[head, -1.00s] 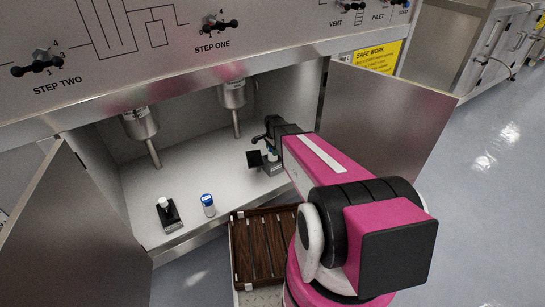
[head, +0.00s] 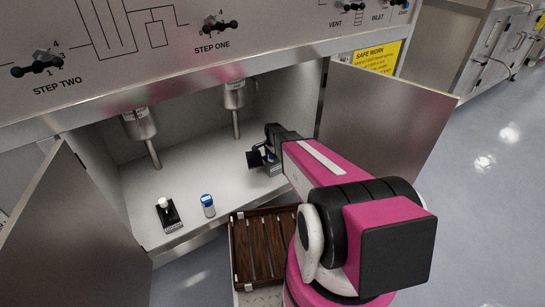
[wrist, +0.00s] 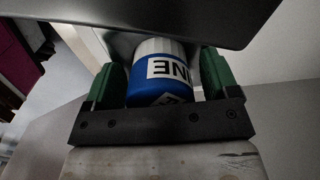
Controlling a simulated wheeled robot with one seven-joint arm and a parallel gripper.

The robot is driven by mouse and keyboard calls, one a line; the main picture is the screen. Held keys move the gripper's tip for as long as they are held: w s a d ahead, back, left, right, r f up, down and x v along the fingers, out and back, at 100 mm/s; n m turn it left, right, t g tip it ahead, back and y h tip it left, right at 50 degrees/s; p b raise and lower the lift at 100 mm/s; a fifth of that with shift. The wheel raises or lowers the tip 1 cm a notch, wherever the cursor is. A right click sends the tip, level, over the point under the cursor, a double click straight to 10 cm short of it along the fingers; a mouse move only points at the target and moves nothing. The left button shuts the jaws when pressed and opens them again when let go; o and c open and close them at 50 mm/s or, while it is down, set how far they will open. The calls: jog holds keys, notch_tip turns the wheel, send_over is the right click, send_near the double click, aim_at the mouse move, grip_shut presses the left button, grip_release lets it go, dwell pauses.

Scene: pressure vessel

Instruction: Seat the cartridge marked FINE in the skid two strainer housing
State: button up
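A blue cartridge with a white top (wrist: 163,75) sits between the green finger pads of my gripper (wrist: 162,85) in the wrist view. Its white label shows "NE", the end of FINE. Both pads appear to touch its sides; its far end is hidden. In the head view my gripper (head: 262,155) is low over the right part of the cabinet floor, and the cartridge is mostly hidden there. Two steel strainer housings hang inside the cabinet, the left one (head: 140,124) under STEP TWO and the right one (head: 234,96) under STEP ONE.
Another blue-topped cartridge (head: 208,205) stands on the cabinet floor, beside a black stand with a white knob (head: 167,213). Open doors flank the cabinet, left (head: 75,225) and right (head: 385,120). A brown slatted tray (head: 238,262) is in front. A dark plate (wrist: 150,15) crosses the wrist view's top.

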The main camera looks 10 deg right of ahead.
notch_tip(320, 180, up, 12)
jog(key=shift+s+r, duration=0.25)
jog(key=s+r+n, duration=0.3)
jog(key=s+n, duration=0.1)
jog(key=s, duration=0.4)
jog(key=s+r+n, duration=0.4)
jog(key=s+n, duration=0.1)
jog(key=s, duration=0.4)
jog(key=s+r+n, duration=0.4)
jog(key=s, duration=0.4)
jog(key=shift+s+r+n, duration=0.25)
jog(key=shift+s+n, duration=0.05)
jog(key=shift+s, duration=0.1)
